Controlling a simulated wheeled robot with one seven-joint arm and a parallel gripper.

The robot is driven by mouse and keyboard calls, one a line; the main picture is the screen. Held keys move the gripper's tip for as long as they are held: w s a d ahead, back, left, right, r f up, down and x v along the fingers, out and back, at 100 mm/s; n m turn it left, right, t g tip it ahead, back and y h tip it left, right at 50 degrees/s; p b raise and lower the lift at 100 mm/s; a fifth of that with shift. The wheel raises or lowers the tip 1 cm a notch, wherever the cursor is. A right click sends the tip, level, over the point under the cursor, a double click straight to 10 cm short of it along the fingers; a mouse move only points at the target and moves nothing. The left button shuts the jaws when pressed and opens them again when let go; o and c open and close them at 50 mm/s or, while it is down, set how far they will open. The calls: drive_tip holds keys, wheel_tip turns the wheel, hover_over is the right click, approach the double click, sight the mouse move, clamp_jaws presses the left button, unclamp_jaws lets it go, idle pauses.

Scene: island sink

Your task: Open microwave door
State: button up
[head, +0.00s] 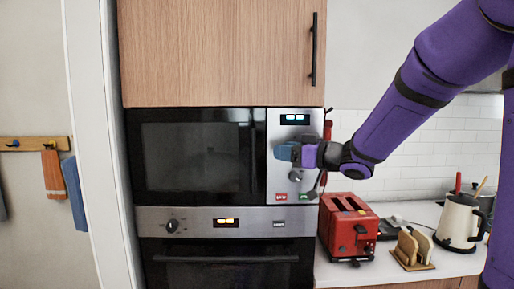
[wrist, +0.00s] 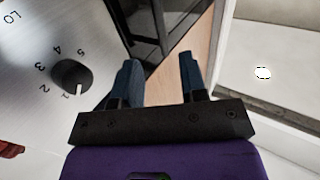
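The microwave's black door (head: 190,157) is shut in the head view, above a built-in oven. The silver control panel (head: 295,122) is on its right, with a display, a dial and red and green buttons. My gripper (head: 280,152) is in front of this panel, just right of the door's right edge. In the wrist view my gripper (wrist: 158,63) has two blue fingers standing apart with nothing visibly between them. The dial (wrist: 71,75) and panel (wrist: 40,60) are left of the fingers. A dark edge of the door (wrist: 150,22) shows beyond them. I cannot tell whether they touch anything.
A wood cabinet (head: 220,50) with a black handle (head: 314,48) is above the microwave. The oven (head: 225,265) is below it. A red toaster (head: 348,230), a toast rack (head: 412,247) and a cream kettle (head: 459,222) stand on the right counter. The space before the door is clear.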

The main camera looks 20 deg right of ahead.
drive_tip(key=x, duration=1)
drive_tip(key=shift+w+a, duration=0.1)
drive_tip(key=shift+a, duration=0.05)
clamp_jaws()
